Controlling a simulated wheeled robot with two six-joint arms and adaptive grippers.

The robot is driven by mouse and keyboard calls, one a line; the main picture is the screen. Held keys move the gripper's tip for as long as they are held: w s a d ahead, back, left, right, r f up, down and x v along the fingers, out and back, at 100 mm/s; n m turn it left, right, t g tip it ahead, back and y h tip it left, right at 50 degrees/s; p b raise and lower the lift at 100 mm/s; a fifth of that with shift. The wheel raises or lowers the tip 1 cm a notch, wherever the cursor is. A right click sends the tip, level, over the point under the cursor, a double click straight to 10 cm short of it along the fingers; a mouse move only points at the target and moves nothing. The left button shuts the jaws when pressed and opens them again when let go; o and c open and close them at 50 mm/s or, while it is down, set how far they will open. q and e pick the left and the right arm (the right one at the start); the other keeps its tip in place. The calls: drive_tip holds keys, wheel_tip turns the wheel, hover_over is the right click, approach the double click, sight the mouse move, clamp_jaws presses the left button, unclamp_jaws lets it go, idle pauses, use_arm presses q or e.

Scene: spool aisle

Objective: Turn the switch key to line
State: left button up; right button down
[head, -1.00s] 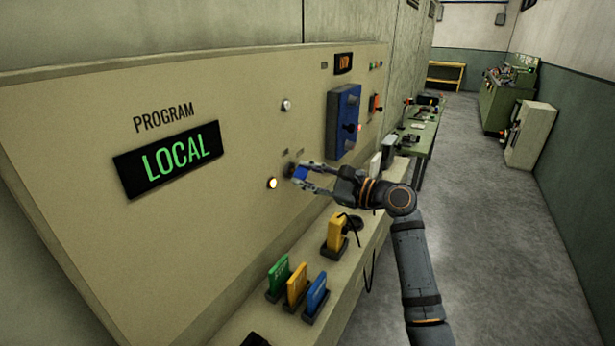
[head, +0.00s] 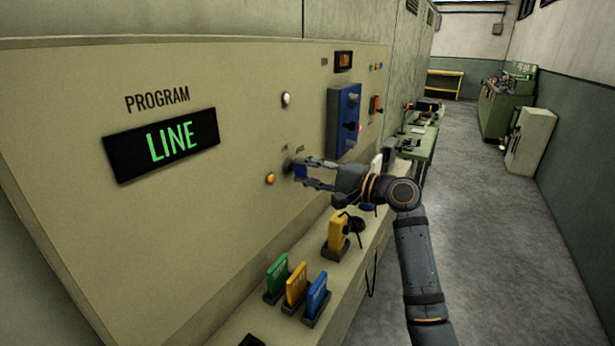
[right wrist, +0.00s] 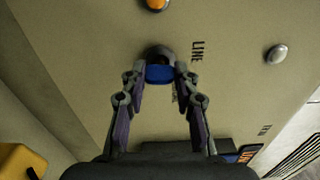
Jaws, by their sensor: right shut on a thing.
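The switch key (head: 300,171) has a blue head and sits in a dark round lock on the sloping beige panel (head: 250,120). My right gripper (head: 304,172) reaches in from the right and is shut on the key. In the right wrist view the blue key (right wrist: 160,74) lies between the fingertips of the right gripper (right wrist: 161,78), with the printed word LINE (right wrist: 196,51) beside the lock. The black display (head: 162,145) under PROGRAM reads LINE in green. My left gripper is not in view.
An orange lamp (head: 270,179) sits just left of the key, and a pale round button (head: 286,99) above. A blue box (head: 344,120) with a lever is to the right. Green (head: 278,277), yellow (head: 297,286) and blue (head: 316,295) upright tags stand on the ledge below.

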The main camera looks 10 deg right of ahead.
drive_tip(key=shift+n, duration=0.6)
drive_tip(key=c, duration=1)
unclamp_jaws()
drive_tip(key=v, duration=1.2)
